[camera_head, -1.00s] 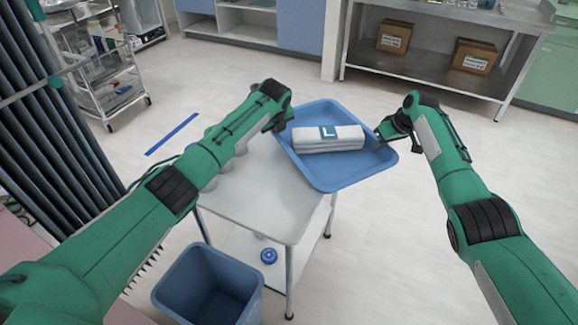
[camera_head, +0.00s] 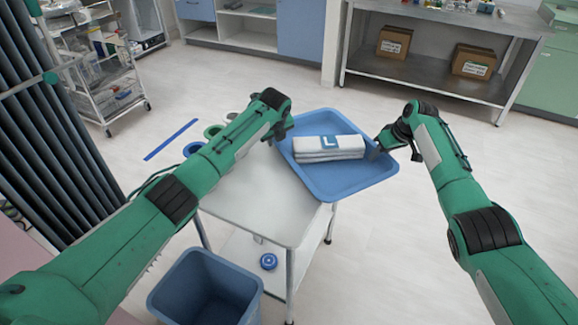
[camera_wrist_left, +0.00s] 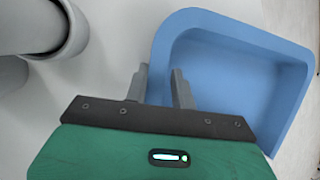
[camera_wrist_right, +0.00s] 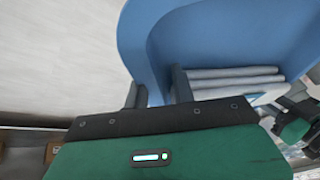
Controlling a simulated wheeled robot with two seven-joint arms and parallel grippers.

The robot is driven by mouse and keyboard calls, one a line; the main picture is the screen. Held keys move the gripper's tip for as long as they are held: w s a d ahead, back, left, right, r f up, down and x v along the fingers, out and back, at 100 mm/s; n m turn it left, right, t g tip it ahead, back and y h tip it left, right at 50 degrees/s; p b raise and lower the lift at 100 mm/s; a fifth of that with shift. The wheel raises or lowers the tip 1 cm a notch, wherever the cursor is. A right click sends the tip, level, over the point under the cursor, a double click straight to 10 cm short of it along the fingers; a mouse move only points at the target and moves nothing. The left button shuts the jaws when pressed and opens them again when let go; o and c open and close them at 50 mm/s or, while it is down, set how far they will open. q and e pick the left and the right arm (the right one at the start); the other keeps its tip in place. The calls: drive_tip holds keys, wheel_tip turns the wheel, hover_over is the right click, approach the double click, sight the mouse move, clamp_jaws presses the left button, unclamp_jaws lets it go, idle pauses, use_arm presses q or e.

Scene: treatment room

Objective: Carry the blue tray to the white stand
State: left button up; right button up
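The blue tray (camera_head: 345,188) holds a folded white cloth bundle (camera_head: 330,155) with a blue L label. My left gripper (camera_head: 283,130) is at the tray's left rim; in the left wrist view its fingers (camera_wrist_left: 160,88) straddle the tray wall (camera_wrist_left: 235,85). My right gripper (camera_head: 378,146) is at the right rim, its fingers (camera_wrist_right: 157,90) on either side of the wall (camera_wrist_right: 150,45). The white stand (camera_head: 262,205) is left of and below the tray. The tray's left part overlaps its top in the picture; I cannot tell if they touch.
Round items with green (camera_head: 213,131) and blue (camera_head: 194,149) rings are by the stand's left edge, partly behind my left arm. A blue bin (camera_head: 205,290) is in front. A steel bench (camera_head: 430,75) stands behind, a wire trolley (camera_head: 110,90) back left. Floor at right is clear.

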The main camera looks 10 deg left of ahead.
use_arm(q)
drive_tip(key=v, duration=1.2)
use_arm(e)
drive_tip(key=v, duration=1.2)
use_arm(q)
drive_tip(key=shift+f, duration=0.1)
